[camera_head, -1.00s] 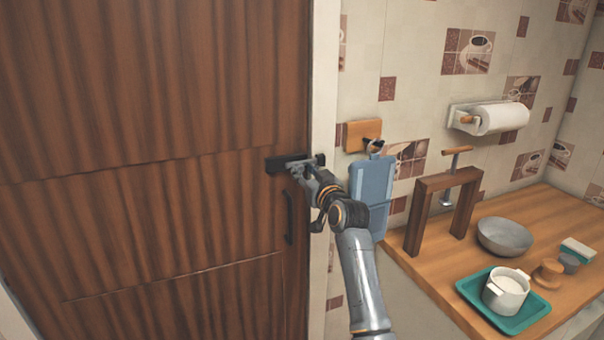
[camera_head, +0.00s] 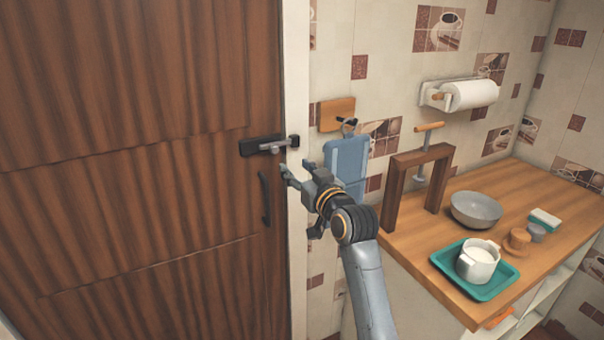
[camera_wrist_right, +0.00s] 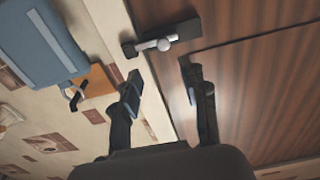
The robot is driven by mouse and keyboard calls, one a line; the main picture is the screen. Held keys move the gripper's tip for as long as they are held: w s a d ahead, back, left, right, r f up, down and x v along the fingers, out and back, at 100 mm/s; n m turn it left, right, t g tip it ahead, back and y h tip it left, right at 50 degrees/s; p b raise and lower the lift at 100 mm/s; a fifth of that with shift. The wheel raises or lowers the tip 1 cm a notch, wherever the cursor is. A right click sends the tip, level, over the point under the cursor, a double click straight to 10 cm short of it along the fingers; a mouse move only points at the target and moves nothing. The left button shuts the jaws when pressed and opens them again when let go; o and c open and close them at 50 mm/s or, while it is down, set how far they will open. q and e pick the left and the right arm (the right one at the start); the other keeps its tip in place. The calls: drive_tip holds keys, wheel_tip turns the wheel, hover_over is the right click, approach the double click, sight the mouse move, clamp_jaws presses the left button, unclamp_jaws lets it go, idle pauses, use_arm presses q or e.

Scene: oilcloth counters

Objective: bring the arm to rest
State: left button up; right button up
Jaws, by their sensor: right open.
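My right gripper (camera_head: 294,176) is open and empty in front of the white door frame (camera_head: 297,70), just below and right of the door's bolt latch. The latch (camera_head: 265,145) is a dark plate with a grey bolt, and its bolt reaches to a dark catch (camera_head: 293,142) on the frame. In the right wrist view the open fingers (camera_wrist_right: 160,90) have the latch (camera_wrist_right: 165,40) beyond them, apart from both fingertips. My left gripper is not in view.
The brown wooden door (camera_head: 120,150) has a dark handle (camera_head: 264,198). A blue cutting board (camera_head: 346,160) hangs on the wall beside my arm. The wooden counter (camera_head: 535,215) holds a wooden frame (camera_head: 394,195), a grey bowl (camera_head: 476,210) and a teal tray (camera_head: 447,262) with a white pot (camera_head: 479,262).

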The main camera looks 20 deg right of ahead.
drive_tip(key=shift+s+d, duration=0.1)
drive_tip(key=shift+s, duration=0.9)
wheel_tip(320, 180, down, 24)
drive_tip(key=a+g, duration=0.2)
drive_tip(key=g, duration=0.2)
drive_tip(key=s+a+f+g, duration=0.1)
drive_tip(key=s+f+g, duration=0.1)
drive_tip(key=s+f, duration=0.65)
drive_tip(key=s+a+f+g, duration=0.1)
drive_tip(key=s+f+g, duration=0.15)
drive_tip(key=f, duration=1.15)
drive_tip(key=s+a+f+g, duration=0.1)
drive_tip(key=s+f+g, duration=0.1)
drive_tip(key=s+f, duration=0.7)
drive_tip(key=s+f+g, duration=0.2)
drive_tip(key=s+f, duration=0.4)
drive_tip(key=s, duration=0.6)
drive_tip(key=s+f+n+g, duration=0.1)
drive_tip(key=s+f+g, duration=0.1)
drive_tip(key=s+f, duration=0.5)
drive_tip(key=s+f+n+g, duration=0.1)
drive_tip(key=s+f, duration=0.5)
drive_tip(key=s, duration=1.2)
drive_tip(key=shift+f+g+h, duration=0.3)
drive_tip(key=shift+f+g, duration=0.05)
drive_tip(key=shift+g, duration=0.4)
